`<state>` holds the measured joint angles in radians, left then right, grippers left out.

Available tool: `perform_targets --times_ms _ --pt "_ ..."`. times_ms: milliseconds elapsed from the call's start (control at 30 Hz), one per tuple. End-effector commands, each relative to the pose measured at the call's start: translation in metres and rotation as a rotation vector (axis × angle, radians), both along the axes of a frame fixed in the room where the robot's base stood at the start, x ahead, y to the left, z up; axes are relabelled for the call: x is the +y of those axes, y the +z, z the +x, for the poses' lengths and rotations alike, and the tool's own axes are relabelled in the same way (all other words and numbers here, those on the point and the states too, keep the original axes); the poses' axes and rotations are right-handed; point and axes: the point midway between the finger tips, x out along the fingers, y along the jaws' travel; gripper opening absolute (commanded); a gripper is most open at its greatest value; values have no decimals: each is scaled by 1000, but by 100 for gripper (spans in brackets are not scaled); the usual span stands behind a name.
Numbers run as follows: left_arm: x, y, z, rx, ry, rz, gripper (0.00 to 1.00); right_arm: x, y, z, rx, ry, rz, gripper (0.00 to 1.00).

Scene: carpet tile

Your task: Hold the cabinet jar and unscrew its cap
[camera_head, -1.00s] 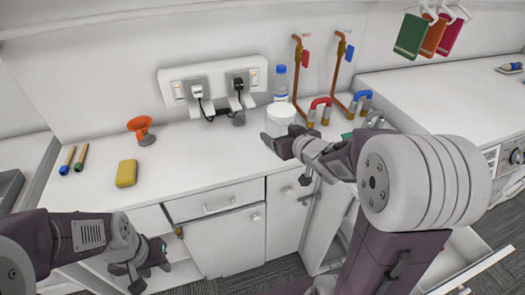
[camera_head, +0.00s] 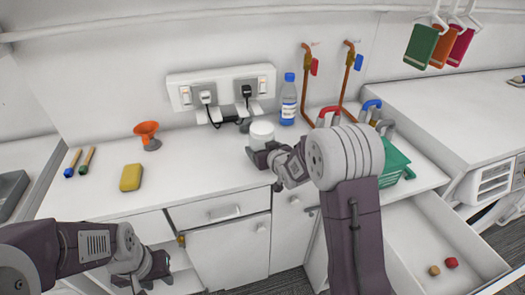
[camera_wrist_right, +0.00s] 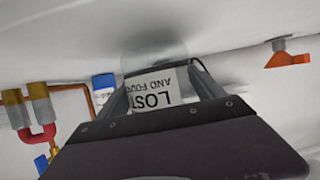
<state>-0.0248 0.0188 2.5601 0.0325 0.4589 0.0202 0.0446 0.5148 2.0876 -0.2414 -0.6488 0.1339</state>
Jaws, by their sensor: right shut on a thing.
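The white jar (camera_head: 262,129) is at the counter, left of the blue-capped bottle. In the right wrist view the jar (camera_wrist_right: 153,85) carries a label reading LOST AND FOUND, upside down in the picture. My right gripper (camera_head: 262,156) is shut on the jar from the front, with one finger on each side of it in the wrist view. I cannot tell whether the jar touches the counter, and its cap does not show clearly. My left gripper (camera_head: 150,272) looks open and empty, low in front of the cabinets and away from the jar.
The bottle (camera_head: 288,100) stands behind right of the jar, near copper pipes (camera_head: 306,90). A socket panel (camera_head: 222,88) is behind. A yellow sponge (camera_head: 131,177) and an orange funnel-like thing (camera_head: 147,132) lie left. A green basket (camera_head: 396,163) is right, above an open drawer (camera_head: 425,235).

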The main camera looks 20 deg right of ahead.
Motion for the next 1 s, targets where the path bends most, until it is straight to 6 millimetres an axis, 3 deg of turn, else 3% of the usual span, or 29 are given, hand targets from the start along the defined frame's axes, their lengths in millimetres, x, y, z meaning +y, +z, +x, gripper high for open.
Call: perform_targets --times_ms 433,467,533,900,1000 --pt "0 -6 0 0 0 0 36 0 -12 0 -2 0 0 0" --pt "0 -5 0 0 0 0 36 0 -11 0 -2 0 0 83" --pt "0 -4 0 0 0 0 36 0 -11 0 -1 0 0 99" --pt "0 3 0 0 0 0 36 0 -3 -1 -2 0 -1 99" --pt "0 -2 0 0 0 0 36 -2 1 -16 -3 -1 -1 99"
